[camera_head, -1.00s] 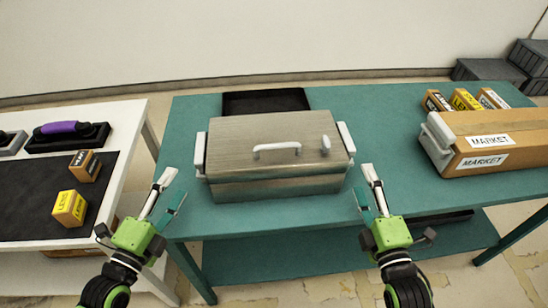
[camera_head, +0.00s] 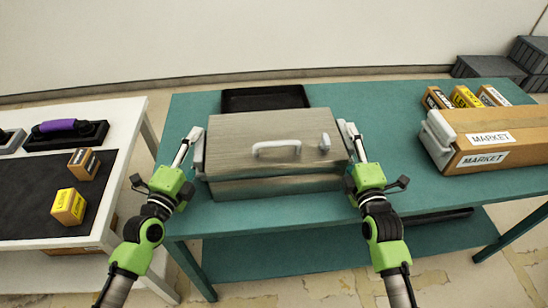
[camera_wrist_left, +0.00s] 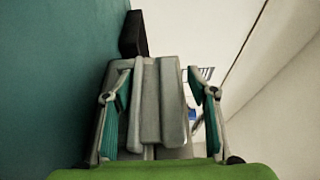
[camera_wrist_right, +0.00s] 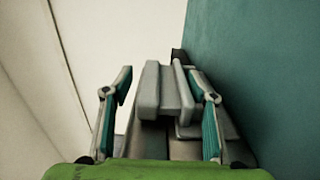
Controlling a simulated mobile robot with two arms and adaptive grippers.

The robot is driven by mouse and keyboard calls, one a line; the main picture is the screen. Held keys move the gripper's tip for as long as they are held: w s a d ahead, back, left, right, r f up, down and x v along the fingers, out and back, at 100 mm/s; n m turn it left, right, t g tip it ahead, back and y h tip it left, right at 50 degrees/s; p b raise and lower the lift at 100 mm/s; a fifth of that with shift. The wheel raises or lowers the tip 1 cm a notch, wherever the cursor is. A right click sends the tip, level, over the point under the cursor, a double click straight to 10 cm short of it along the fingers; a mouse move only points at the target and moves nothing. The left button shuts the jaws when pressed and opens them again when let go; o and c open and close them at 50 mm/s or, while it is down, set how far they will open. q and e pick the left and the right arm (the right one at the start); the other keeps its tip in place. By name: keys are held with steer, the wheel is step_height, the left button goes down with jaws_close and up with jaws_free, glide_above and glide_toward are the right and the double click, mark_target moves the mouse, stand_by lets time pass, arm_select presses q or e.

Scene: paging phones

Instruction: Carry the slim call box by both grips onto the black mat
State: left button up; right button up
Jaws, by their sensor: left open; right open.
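The call box, a silver metal box (camera_head: 240,135) with a pale lid handle, sits on the teal table. It has a light grip on each short side. My left gripper (camera_head: 187,146) is at its left end, with open fingers on either side of the grey left grip (camera_wrist_left: 150,108). My right gripper (camera_head: 354,143) is at its right end, open, with the grey right grip (camera_wrist_right: 150,90) between its fingers. Contact cannot be told. A black mat (camera_head: 30,215) lies on the white table at the left, with small boxes on its right part.
A shallow black tray (camera_head: 264,98) lies behind the metal box. A cardboard MARKET box (camera_head: 500,125) with a grip stands right on the teal table (camera_head: 390,120), small cartons (camera_head: 466,97) behind it. A purple-handled item (camera_head: 62,127) is on the white table (camera_head: 125,125).

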arm_select(q)
steer(key=shift+w+d, duration=0.15)
steer(key=shift+w, duration=0.1)
arm_select(e)
steer(key=shift+w, duration=0.25)
